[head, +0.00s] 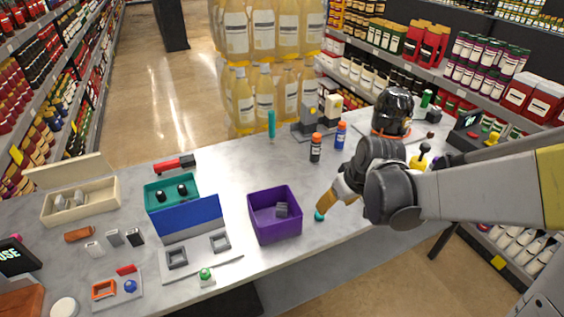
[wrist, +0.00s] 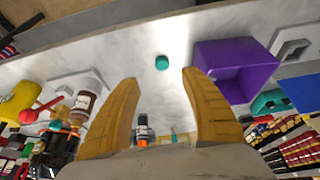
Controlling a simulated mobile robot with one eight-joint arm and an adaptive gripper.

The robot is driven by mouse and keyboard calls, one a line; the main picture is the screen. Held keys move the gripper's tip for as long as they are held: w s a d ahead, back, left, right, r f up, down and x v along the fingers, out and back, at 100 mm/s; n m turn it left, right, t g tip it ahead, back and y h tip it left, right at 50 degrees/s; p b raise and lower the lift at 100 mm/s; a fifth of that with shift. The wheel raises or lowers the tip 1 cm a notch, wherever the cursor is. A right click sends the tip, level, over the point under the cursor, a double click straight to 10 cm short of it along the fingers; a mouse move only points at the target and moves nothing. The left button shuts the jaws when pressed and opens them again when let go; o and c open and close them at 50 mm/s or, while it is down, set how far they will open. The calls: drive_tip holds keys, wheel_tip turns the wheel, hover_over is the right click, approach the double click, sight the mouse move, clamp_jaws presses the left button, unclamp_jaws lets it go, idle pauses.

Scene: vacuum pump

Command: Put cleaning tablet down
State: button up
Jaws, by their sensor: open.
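A small teal round piece, apparently the cleaning tablet (head: 319,216), lies on the grey table near its front edge, right of the purple bin. In the wrist view the tablet (wrist: 161,62) shows beyond the gap between the fingers, with bare table around it. My gripper (head: 330,204) points down at the table close to the tablet. Its tan fingers (wrist: 160,84) are spread wide with nothing between them. In the wrist view they look clear of the tablet; the exact height gap cannot be told.
The purple bin (head: 252,228) holds a grey block (head: 282,210) and stands just left of my gripper. An orange-capped dark bottle (head: 315,149) and a blue bottle (head: 340,136) stand behind. A teal-and-blue box (head: 192,219) is farther left. The table (head: 225,165) is clear behind the bin.

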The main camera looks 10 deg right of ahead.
drive_tip(key=b+x, duration=0.1)
drive_tip(key=x, duration=0.2)
drive_tip(key=b+x, duration=0.1)
drive_tip(key=x, duration=0.2)
drive_tip(key=shift+w+a+f, duration=0.25)
drive_tip(key=shift+w, duration=0.15)
drive_tip(key=b+x, duration=0.3)
drive_tip(key=x, duration=0.2)
drive_tip(key=shift+w+a+f, duration=0.1)
drive_tip(key=shift+w+a, duration=0.05)
drive_tip(key=shift+w, duration=0.15)
drive_tip(key=c, duration=1)
drive_tip(key=shift+r, duration=0.2)
